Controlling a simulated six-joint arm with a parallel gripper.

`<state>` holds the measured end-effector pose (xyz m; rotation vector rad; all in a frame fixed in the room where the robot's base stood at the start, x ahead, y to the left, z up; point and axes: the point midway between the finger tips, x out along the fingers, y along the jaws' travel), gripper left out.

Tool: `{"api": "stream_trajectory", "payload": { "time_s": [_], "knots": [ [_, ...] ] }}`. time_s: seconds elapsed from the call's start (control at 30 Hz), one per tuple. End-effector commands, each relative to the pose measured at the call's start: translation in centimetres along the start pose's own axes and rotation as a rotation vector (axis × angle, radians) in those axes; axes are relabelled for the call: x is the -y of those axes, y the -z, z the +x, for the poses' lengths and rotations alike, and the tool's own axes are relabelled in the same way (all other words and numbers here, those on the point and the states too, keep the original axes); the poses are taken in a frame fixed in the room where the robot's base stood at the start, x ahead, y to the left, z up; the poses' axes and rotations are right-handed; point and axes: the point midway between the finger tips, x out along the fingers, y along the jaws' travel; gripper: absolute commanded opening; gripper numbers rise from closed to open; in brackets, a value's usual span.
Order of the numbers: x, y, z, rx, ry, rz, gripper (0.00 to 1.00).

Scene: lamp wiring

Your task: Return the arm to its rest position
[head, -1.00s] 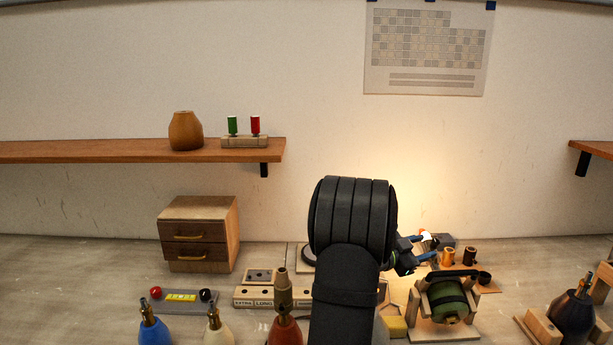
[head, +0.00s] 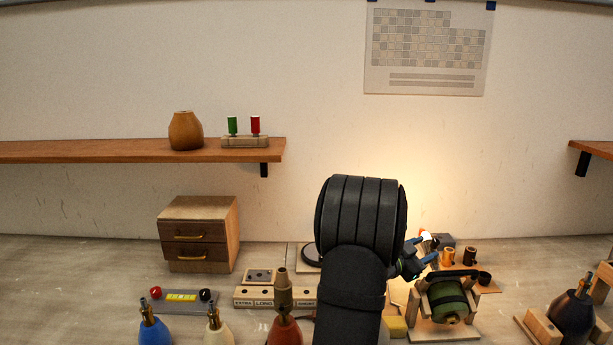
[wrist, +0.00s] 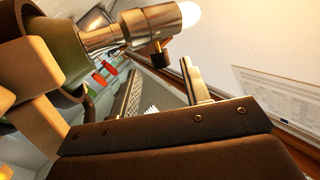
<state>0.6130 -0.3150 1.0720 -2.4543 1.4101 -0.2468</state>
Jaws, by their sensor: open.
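My black arm rises in the middle of the head view and hides part of the bench behind it. My gripper (head: 414,262) shows just right of the arm, small and partly hidden, near a lit white bulb (head: 426,236). In the wrist view, the two fingers of my gripper (wrist: 165,92) stand apart with nothing between them. A metal lamp socket with the glowing bulb (wrist: 186,14) lies just beyond the fingertips, apart from them as far as I can tell.
A green cylinder in a wooden cradle (head: 446,298) stands right of the arm, with copper cups (head: 448,257) behind it. Blue, white and red bottles (head: 154,331) line the front left. A drawer box (head: 198,236) and shelf (head: 110,151) are at the left.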

Motion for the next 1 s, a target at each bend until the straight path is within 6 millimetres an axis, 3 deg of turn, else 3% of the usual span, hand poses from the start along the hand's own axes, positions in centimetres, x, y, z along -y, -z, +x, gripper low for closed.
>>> {"api": "stream_trajectory", "payload": {
  "time_s": [0.5, 1.0],
  "knots": [
    [0.1, 0.0, -10.6, 0.002, 0.004, 0.000, 0.43],
    [1.4, 1.1, -4.9, 0.217, 0.040, 0.454, 0.43]
  ]
}}
